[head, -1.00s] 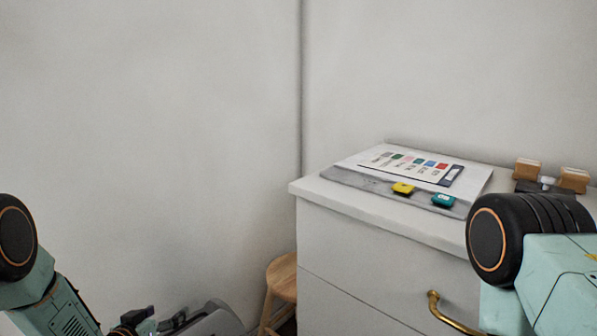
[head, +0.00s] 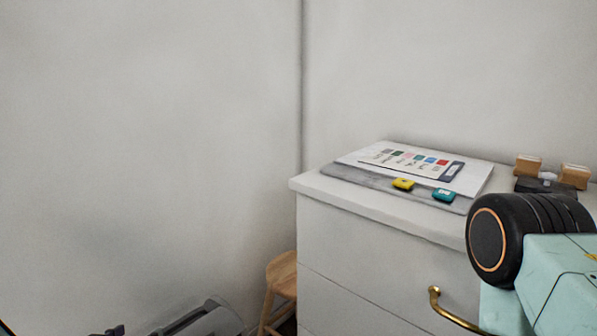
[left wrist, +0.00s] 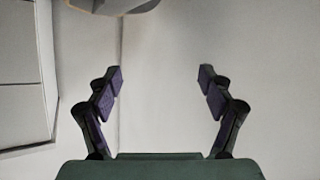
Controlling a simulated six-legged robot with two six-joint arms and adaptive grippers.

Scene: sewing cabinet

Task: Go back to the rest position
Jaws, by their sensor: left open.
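My left gripper (left wrist: 158,85) is open in the left wrist view, its two dark purple-padded fingers spread apart with nothing between them. In the head view only a small dark tip of the left gripper (head: 108,331) shows at the bottom edge, near the left; the rest is out of frame. My right arm shows at the lower right of the head view as a black and mint-green link, in front of the cabinet. The right gripper itself is outside both views.
A white cabinet (head: 350,245) with a brass handle (head: 440,308) stands at the right.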

